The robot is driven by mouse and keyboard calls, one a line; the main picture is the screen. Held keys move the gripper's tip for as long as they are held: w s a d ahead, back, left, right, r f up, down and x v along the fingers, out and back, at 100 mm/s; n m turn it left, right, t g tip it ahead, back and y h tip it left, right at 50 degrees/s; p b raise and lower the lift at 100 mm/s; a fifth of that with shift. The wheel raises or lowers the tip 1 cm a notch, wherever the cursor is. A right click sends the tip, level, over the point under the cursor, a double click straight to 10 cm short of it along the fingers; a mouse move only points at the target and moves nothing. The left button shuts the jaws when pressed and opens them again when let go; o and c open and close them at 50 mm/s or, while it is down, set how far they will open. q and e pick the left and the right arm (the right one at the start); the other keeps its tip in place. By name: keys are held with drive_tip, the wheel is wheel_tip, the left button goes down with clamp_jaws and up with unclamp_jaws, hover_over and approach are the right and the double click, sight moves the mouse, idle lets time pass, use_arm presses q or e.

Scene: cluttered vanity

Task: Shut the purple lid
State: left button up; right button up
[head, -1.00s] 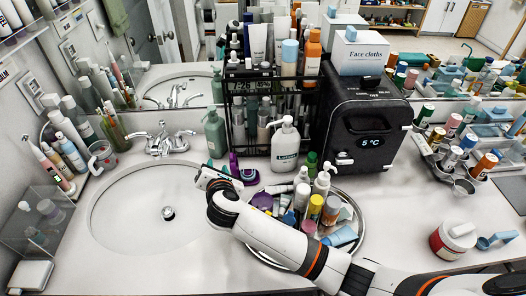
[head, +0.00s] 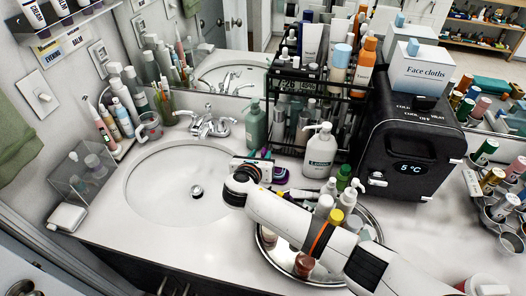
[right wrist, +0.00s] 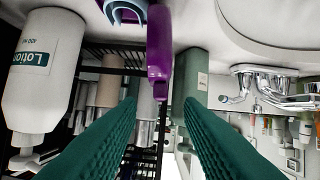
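A purple lid (head: 267,154) shows in the head view behind my right gripper, on the counter between the basin and the white lotion bottle (head: 320,151). My gripper partly covers it and what lies beside it. In the right wrist view a narrow purple part (right wrist: 159,45) hangs from the top, between the lines of the two fingers. My left gripper is out of view.
A black wire rack (head: 309,85) with bottles and a black mini fridge (head: 408,150) stand behind. A round metal tray (head: 266,245) of bottles lies under my right forearm. The basin (head: 165,190) is left, with a chrome faucet (head: 208,124).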

sight(264, 151)
drive_tip(key=shift+x, duration=1.6)
clamp_jaws()
